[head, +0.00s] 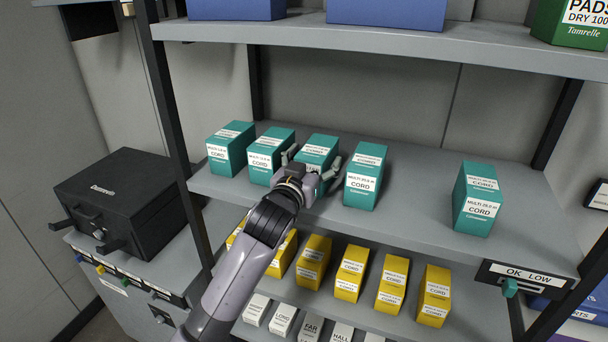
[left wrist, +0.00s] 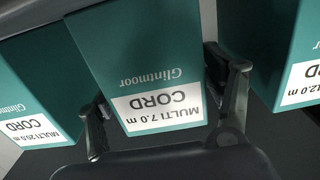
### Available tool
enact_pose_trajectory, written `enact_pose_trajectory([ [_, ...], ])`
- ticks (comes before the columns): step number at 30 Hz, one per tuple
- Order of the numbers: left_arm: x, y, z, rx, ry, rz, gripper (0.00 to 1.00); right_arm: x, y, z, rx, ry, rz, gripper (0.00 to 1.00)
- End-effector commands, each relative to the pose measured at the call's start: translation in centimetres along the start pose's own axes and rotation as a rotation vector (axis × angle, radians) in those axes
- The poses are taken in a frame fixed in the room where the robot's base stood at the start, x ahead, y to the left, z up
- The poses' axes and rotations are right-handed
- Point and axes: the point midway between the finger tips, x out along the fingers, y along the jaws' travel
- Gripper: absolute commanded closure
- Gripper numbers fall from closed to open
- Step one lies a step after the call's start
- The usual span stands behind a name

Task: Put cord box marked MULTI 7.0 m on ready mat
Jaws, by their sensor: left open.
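The teal cord box marked MULTI 7.0 m (left wrist: 155,75) fills the middle of the left wrist view, its label upside down there. In the head view it is the third teal box from the left (head: 321,143) on the middle shelf, partly hidden by my gripper. My left gripper (head: 312,166) is open in front of it, with one finger at each side of the box; the fingers also show in the left wrist view (left wrist: 166,108). I cannot tell whether they touch it. The ready mat and my right gripper are not in view.
Teal boxes stand close on both sides, one marked 12.0 m (left wrist: 295,55). Another teal box (head: 478,198) stands apart at right, with bare shelf (head: 415,190) between. Yellow boxes (head: 352,273) fill the shelf below. The upper shelf (head: 400,45) hangs above. A black case (head: 135,200) is at left.

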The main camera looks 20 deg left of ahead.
Motion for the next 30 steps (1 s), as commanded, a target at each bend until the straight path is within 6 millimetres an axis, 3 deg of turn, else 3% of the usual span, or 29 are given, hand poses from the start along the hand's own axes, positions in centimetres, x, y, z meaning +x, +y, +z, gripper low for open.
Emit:
enact_pose_trajectory([
  [15,-9.4,0.0,0.2,0.0,0.002,0.002,0.25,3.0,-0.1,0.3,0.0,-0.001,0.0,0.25],
  [21,-10.9,0.0,0.1,0.0,0.001,0.001,0.25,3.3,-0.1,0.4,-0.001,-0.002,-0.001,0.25],
  [30,-11.0,0.0,0.0,0.0,0.001,0.001,0.25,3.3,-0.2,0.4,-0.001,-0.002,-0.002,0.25],
])
